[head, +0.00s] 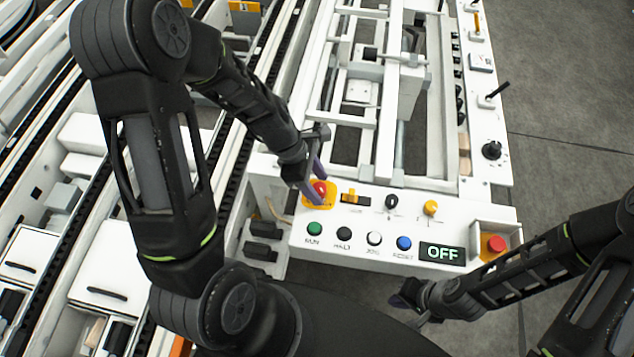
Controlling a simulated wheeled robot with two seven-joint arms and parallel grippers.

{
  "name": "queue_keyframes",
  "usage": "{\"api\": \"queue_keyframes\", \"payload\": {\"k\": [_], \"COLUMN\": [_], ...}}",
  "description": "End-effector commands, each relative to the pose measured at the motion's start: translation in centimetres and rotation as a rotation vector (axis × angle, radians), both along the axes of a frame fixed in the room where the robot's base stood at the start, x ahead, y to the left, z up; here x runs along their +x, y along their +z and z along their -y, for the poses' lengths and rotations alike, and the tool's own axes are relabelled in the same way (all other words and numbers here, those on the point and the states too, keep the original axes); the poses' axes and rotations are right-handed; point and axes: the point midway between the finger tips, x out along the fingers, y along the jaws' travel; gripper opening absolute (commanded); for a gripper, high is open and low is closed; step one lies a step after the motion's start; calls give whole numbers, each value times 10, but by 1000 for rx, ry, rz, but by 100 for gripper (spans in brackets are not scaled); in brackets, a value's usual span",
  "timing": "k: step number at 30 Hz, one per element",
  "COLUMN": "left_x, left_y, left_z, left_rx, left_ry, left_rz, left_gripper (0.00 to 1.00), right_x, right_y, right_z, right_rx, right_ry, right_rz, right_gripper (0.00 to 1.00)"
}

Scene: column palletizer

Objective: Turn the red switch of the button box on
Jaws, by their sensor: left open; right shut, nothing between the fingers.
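The white button box (285,195) has a display (442,253) that reads OFF. A red switch (319,187) on a yellow plate is at its upper left corner. My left gripper (315,183) is open at this switch, with its purple fingers beside the red knob. The fingers partly cover the knob, and I cannot tell whether they touch it. A second red button (495,243) sits in a yellow-based recess at the box's right end. My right gripper (408,304) is shut and empty, below the box's front edge.
Green (314,229), black (344,234), white (374,238) and blue (404,243) buttons line the box's front. A yellow switch (353,198), a black knob (391,202) and a yellow knob (430,208) sit behind them. White machine frames lie beyond. Grey floor is clear at right.

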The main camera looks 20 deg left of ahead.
Motion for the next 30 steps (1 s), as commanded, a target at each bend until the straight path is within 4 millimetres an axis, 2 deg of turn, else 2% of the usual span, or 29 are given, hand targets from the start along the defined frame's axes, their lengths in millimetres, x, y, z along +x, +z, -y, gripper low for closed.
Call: {"api": "queue_keyframes", "payload": {"k": [2,21,30], "left_x": [0,0,0], "left_y": [0,0,1], "left_z": [0,0,0], "left_rx": [0,0,0], "left_ry": [0,0,-7], "left_rz": [0,0,0], "left_gripper": [53,1,0], "right_x": [0,0,0], "right_y": [0,0,0], "right_z": [0,0,0], "right_rx": [0,0,0], "right_ry": [0,0,0], "right_rz": [0,0,0], "right_gripper": [0,0,0]}}
